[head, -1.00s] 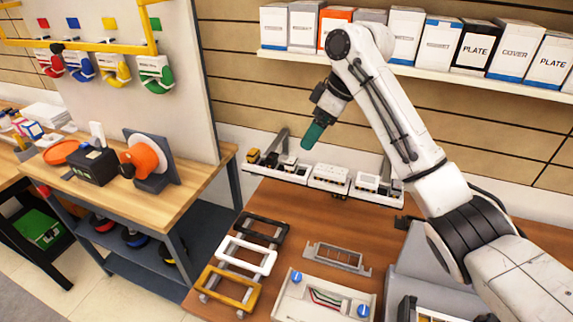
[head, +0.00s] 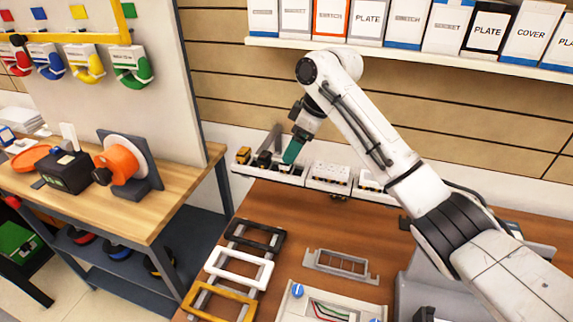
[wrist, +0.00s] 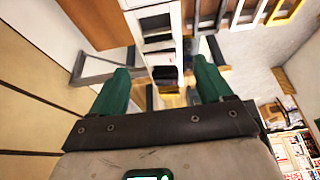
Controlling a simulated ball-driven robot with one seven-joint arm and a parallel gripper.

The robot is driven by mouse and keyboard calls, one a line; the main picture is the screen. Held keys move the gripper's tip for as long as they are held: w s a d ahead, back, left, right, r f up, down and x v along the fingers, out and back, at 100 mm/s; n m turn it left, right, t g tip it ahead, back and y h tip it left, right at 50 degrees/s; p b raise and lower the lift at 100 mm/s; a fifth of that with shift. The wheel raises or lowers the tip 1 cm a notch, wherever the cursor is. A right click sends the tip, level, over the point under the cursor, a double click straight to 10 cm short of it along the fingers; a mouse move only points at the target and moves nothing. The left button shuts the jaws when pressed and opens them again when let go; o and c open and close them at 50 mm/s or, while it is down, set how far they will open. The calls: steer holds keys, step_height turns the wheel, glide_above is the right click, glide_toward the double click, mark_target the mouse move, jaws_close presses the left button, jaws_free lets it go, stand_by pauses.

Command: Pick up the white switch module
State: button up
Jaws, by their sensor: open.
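White modules (head: 329,174) with small dark details sit in the middle bin on the bench's back edge; I cannot tell which one is the switch module. In the wrist view, white modules (wrist: 155,22) show beyond the fingertips, at the top. My gripper (head: 292,151) has green fingers and hangs over the left bin (head: 268,172), left of the white modules. In the wrist view my gripper (wrist: 161,72) is open, its fingers well apart. Dark and yellow pieces show between and below them, with nothing clearly held.
Black, white (head: 239,266) and yellow frames lie on a rack on the brown bench. A grey frame (head: 341,265) and a wired box (head: 330,305) lie nearby. A shelf of boxes (head: 408,27) runs above. A side table with an orange reel (head: 118,160) stands left.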

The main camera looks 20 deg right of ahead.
steer(key=shift+p+x, duration=0.4)
steer(key=shift+x, duration=1.95)
steer(key=shift+s+d, duration=0.1)
steer(key=shift+s, duration=0.05)
steer(key=c, duration=1.1)
steer(key=shift+c, duration=0.2)
steer(key=shift+r, duration=0.45)
step_height(320, 180, up, 2)
steer(key=shift+r+b, duration=0.1)
steer(key=shift+b, duration=0.45)
steer(key=s+r, duration=1)
steer(key=s, duration=0.4)
steer(key=shift+d+p, duration=0.3)
steer(key=shift+d, duration=0.15)
